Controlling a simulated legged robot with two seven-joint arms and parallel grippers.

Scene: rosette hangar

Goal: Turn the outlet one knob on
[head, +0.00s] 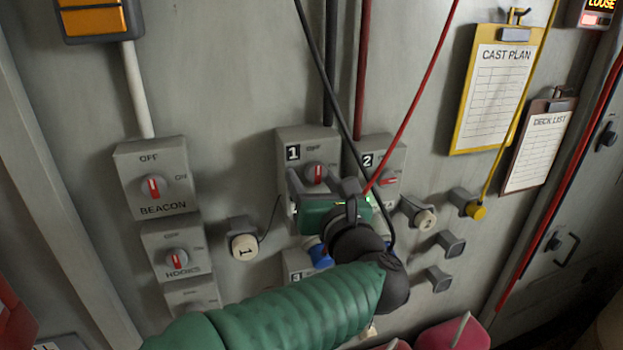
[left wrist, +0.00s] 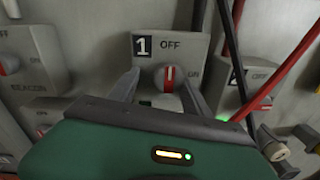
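The outlet one box (head: 290,137) is a grey box with a black "1" plate on the wall; it also shows in the left wrist view (left wrist: 195,45). Its knob (head: 315,173) is round and grey with a red bar. In the left wrist view the knob (left wrist: 170,78) has its bar upright, towards OFF; ON is to its right. My left gripper (head: 322,185) is open and empty just below the knob. In the left wrist view its fingers (left wrist: 160,90) stand apart on either side of the knob's lower part, with gaps visible. My right gripper is not in view.
Outlet box 2 (head: 383,155) is close on the right, with a red cable hanging before it. Dark cables run near my left wrist. BEACON (head: 155,205) and HOOKS (head: 178,270) switches are on the left. A plug marked 1 (head: 243,247) hangs between. Empty holders (head: 450,243) protrude at right.

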